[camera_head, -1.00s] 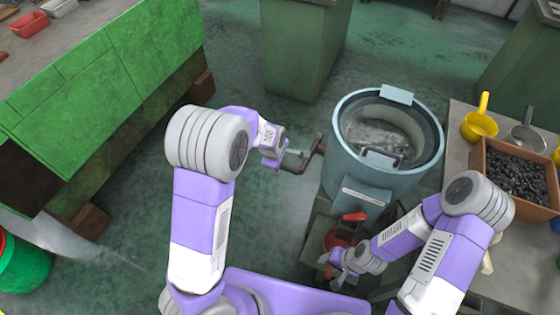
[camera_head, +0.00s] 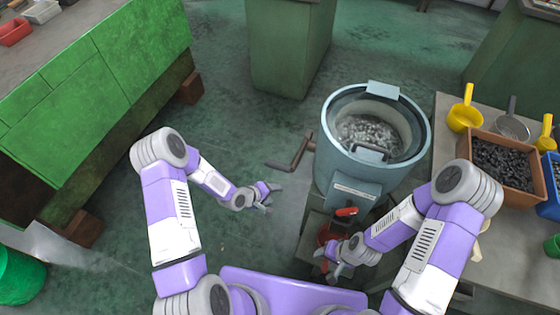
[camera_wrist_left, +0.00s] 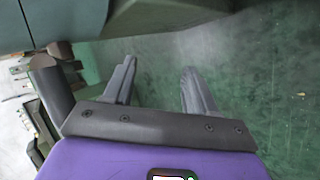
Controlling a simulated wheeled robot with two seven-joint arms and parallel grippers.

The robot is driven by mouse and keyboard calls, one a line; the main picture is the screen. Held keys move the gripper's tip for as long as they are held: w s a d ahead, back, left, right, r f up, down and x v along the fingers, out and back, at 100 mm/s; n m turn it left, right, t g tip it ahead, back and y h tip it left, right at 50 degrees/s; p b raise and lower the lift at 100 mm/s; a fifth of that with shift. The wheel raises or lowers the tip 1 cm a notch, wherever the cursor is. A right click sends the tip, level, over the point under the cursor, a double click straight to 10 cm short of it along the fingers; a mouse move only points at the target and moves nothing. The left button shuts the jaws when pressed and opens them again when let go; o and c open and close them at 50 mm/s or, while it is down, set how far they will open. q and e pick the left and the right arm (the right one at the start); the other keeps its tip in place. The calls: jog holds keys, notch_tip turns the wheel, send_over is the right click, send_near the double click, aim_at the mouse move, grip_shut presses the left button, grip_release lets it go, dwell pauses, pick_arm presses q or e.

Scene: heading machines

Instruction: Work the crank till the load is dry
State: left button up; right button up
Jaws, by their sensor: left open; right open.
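The blue-grey drum machine (camera_head: 350,168) stands right of centre, its open top showing a load (camera_head: 368,132) of small, shiny grey pieces. I cannot tell whether they are wet. The crank (camera_head: 294,158) sticks out of its left side, its grip pointing left. My left gripper (camera_head: 272,193) is open and empty, just below and left of the crank, apart from it. Its two fingers (camera_wrist_left: 160,85) show spread with nothing between them in the left wrist view. My right gripper (camera_head: 333,270) is open, low in front of the machine, near a red-handled lever (camera_head: 346,211) and a red container (camera_head: 327,235).
A bench (camera_head: 455,145) on the right holds a brown box of dark pieces (camera_head: 503,188), yellow scoops (camera_head: 465,116) and a grey-handled pan (camera_head: 511,122). A green cabinet (camera_head: 292,50) stands behind, a green bench (camera_head: 100,75) at left. The floor left of the crank is clear.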

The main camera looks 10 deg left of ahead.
pick_arm(q)
jog(key=w+a+r+n+t+h, duration=0.2)
jog(key=w+a+r+t+h, duration=0.1)
jog(key=r+t, duration=0.5)
jog(key=x, duration=0.7)
jog(key=shift+w+d+r, duration=0.2)
jog(key=shift+w+d, duration=0.05)
jog(key=shift+d, duration=0.05)
jog(key=shift+c, duration=0.5)
grip_shut()
